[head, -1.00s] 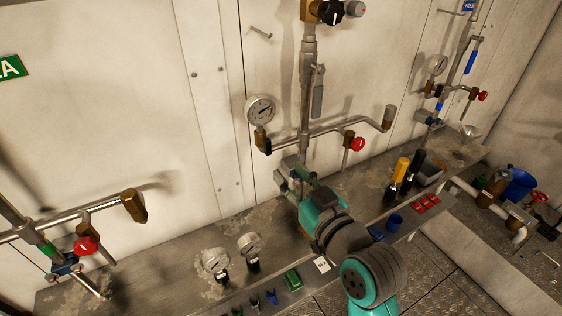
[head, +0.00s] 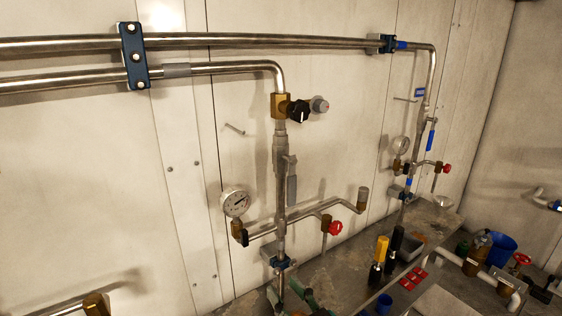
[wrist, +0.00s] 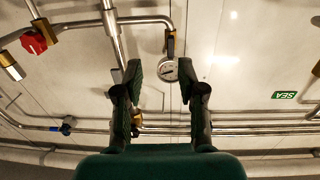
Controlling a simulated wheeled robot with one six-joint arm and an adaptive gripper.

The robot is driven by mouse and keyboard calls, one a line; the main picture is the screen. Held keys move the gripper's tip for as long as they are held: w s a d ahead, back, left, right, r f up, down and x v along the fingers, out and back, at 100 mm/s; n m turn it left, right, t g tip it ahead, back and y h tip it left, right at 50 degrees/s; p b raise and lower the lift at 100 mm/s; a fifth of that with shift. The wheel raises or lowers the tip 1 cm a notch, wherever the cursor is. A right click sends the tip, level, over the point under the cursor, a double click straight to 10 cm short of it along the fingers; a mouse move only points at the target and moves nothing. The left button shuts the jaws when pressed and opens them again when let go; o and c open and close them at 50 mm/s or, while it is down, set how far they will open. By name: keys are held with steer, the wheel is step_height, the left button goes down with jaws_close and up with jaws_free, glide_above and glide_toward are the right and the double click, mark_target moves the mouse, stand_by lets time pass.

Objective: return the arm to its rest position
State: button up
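My gripper (wrist: 160,80) shows in the wrist view with its two dark green fingers spread apart. It is open and nothing is held between them. A round pressure gauge (wrist: 168,70) appears between the fingertips, beyond them at the wall. In the head view only a small green part of my arm shows at the bottom edge, beside the foot of the middle vertical pipe (head: 281,190). The rest of my arm is out of that frame, so its full pose cannot be told.
Pipes run along the wall, with a gauge (head: 235,203), a red valve knob (head: 335,228) and a black knob (head: 298,111). The metal bench (head: 340,265) holds yellow (head: 381,248) and black-handled tools, red pieces (head: 413,277) and a blue cup (head: 384,304). A blue bucket (head: 501,247) stands at right.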

steer(key=s+d+f+m+h, duration=0.3)
steer(key=s+d+f, duration=0.3)
steer(key=s+f, duration=0.25)
steer(key=s+d+f+m+h, duration=0.25)
steer(key=s+d+f, duration=0.4)
steer(key=f, duration=0.35)
steer(key=s+d+h, duration=0.2)
steer(key=s, duration=0.9)
steer(key=s+d+f+h, duration=0.1)
steer(key=s+d, duration=0.2)
steer(key=s, duration=0.9)
steer(key=shift+f+h, duration=0.2)
steer(key=shift+h, duration=0.15)
